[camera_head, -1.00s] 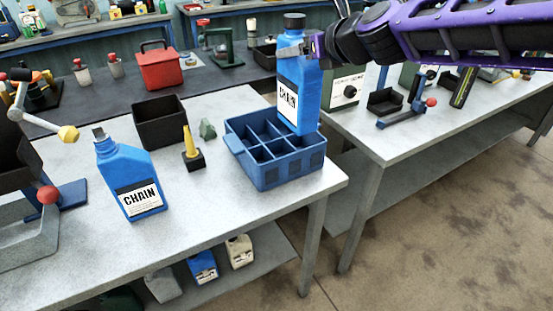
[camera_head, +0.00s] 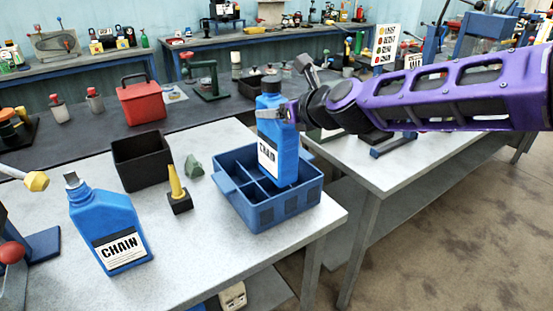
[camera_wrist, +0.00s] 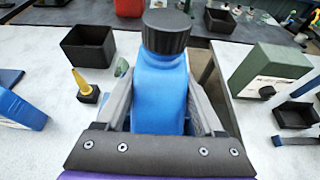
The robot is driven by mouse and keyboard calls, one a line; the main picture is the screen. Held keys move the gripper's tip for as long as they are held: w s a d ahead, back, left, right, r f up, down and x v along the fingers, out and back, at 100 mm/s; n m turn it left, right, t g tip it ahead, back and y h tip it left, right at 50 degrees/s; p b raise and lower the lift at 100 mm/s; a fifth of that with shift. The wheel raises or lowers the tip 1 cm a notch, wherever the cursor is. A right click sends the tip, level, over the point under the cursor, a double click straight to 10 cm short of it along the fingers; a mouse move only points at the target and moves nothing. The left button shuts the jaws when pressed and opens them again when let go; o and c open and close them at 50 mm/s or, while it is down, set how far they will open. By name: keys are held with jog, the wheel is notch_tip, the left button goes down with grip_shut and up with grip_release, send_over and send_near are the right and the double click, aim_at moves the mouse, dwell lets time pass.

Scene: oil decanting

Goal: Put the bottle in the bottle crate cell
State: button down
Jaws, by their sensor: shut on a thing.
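The blue bottle (camera_head: 283,148) with a black cap and a white CHAIN label is upright in my gripper (camera_head: 284,112). My gripper is shut on its upper part; in the wrist view the bottle (camera_wrist: 160,88) stands between my fingers (camera_wrist: 160,112). The blue bottle crate (camera_head: 268,214) stands on the near table, divided into several cells. The bottle's lower end is at the crate's right rear cells and seems to reach below the rim. I cannot tell whether it touches the cell floor.
A second blue CHAIN container (camera_head: 110,232) stands left on the table (camera_head: 205,240). A black bin (camera_head: 141,162), a yellow funnel on a black base (camera_head: 178,192) and a green block (camera_head: 194,168) lie between. A red box (camera_head: 150,100) is behind.

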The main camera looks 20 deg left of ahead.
aim_at(291, 150)
notch_tip(291, 150, down, 10)
jog(key=shift+r+b, duration=0.1)
jog(key=shift+b, duration=1.15)
grip_release()
jog(key=shift+d, duration=0.1)
jog(key=p+v, duration=0.4)
jog(key=v, duration=0.6)
jog(key=shift+s+d+r, duration=0.15)
jog(key=shift+s+r, duration=0.05)
jog(key=shift+r, duration=0.1)
jog(key=shift+s+d+r, duration=0.15)
jog(key=shift+s+d, duration=0.25)
jog(key=shift+d, duration=0.05)
